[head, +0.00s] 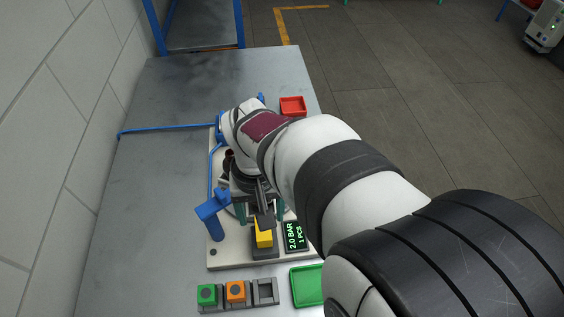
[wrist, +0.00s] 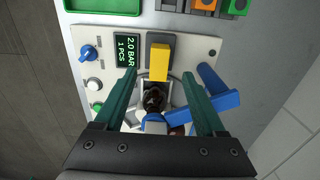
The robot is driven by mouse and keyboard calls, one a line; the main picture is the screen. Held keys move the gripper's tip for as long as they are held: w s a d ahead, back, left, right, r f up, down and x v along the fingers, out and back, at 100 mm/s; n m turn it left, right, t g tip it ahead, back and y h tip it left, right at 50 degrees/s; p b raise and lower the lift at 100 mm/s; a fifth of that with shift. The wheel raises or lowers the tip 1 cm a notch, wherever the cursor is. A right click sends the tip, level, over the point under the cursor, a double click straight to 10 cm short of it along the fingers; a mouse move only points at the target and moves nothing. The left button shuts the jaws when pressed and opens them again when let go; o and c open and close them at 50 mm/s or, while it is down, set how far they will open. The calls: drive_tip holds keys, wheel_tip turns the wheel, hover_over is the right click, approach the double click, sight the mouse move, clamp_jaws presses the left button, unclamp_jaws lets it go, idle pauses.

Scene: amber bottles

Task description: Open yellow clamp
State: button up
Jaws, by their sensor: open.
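The yellow clamp (head: 264,238) is a yellow block on a dark grey base at the front of the pale fixture plate. It also shows in the wrist view (wrist: 159,62), running from its grey base toward a dark round object (wrist: 154,98), perhaps a bottle top. My gripper (wrist: 158,74) is open, with one green finger on each side of the clamp's yellow end. The fingers appear apart from it; their height above it is hard to judge. In the head view my gripper (head: 261,212) is just behind the clamp, partly hidden by my arm.
A blue lever (wrist: 218,97) stands close beside one finger. A display (wrist: 127,50) reading 2.0 BAR, 1 PCS and a blue knob (wrist: 87,53) are on the plate.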

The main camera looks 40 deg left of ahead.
wheel_tip(320, 180, up, 6)
drive_tip(key=shift+r, duration=0.15)
drive_tip(key=w+d+r+m, duration=0.2)
drive_tip(key=d+m, duration=0.6)
drive_tip(key=d, duration=1.2)
drive_tip(key=s+d+f+m+y, duration=0.1)
drive_tip(key=s+d+f+m, duration=0.2)
drive_tip(key=s+d+m, duration=0.3)
drive_tip(key=s+d, duration=0.2)
drive_tip(key=shift+d+f+m+y, duration=0.15)
drive_tip(key=shift+d+m+y, duration=0.15)
drive_tip(key=shift+d+y, duration=0.1)
